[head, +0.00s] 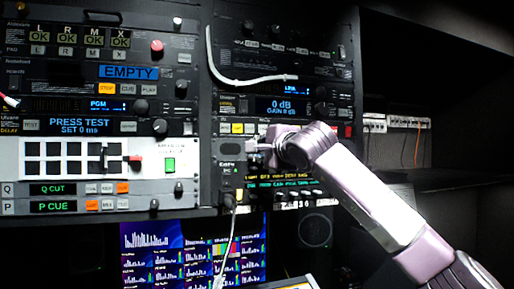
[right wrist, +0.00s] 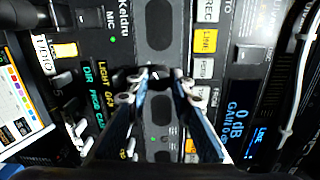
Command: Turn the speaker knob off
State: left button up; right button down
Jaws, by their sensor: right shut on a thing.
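My right gripper (head: 256,146) reaches in from the right to the front of the rack, at the panel below the 0 dB unit. In the right wrist view its two fingers (right wrist: 157,82) close in on a small dark knob (right wrist: 131,76) on the black panel. The gripper is shut on this knob, and the fingers cover much of it. The knob's marking and the way it points cannot be made out. In the head view the gripper hides the knob. My left gripper is not in view.
The 0 dB display (head: 281,106) is above my right gripper. A white cable (head: 232,220) hangs from a socket just below it, and another cable (head: 250,81) crosses the upper panel. Monitor screens (head: 190,255) stand below the rack. A dark shelf (head: 440,98) is at the right.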

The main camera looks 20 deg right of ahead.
jog(key=shift+a+n, duration=0.1)
jog(key=shift+n, duration=0.9)
jog(key=shift+f+n+p, duration=0.1)
jog(key=shift+n+p, duration=0.3)
jog(key=shift+n, duration=0.1)
jog(key=shift+f, duration=0.1)
jog(key=c, duration=1.8)
grip_release()
jog(key=shift+c, duration=0.2)
jog(key=shift+o, duration=0.6)
jog(key=shift+r, duration=0.2)
jog(key=s, duration=1.2)
jog(key=shift+d+r, duration=0.2)
jog(key=shift+d, duration=0.25)
jog(key=shift+f, duration=0.1)
